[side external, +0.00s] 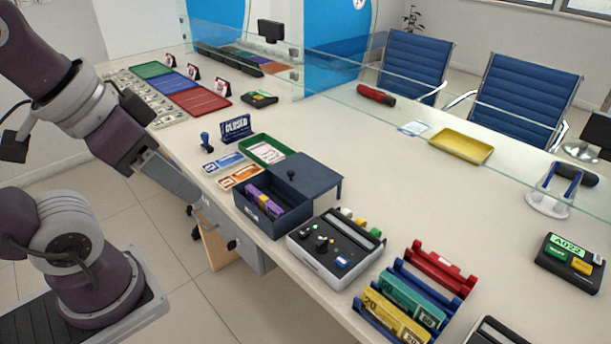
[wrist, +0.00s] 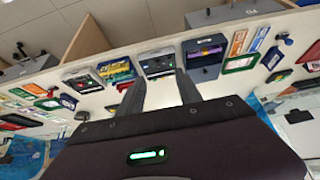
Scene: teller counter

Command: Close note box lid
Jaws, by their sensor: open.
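The note box (side external: 262,222) is a dark navy box near the counter's front edge, with its front part uncovered. A purple bundle with a yellow part (side external: 264,203) lies inside. Its flat dark lid (side external: 315,178), with a small round knob (side external: 291,174), sits back toward the far side and reaches past the box. The note box also shows in the wrist view (wrist: 200,58), at upper right beyond the fingers. My gripper (side external: 197,196) is left of the box, apart from it. In the wrist view its two fingers (wrist: 158,88) are spread and empty.
A grey device with knobs (side external: 335,248) stands close on the box's right. A green tray (side external: 262,150), orange and blue cards (side external: 240,176) and a blue sign (side external: 236,129) are behind and left. Colored note racks (side external: 415,290) are at front right. The counter beyond the lid is clear.

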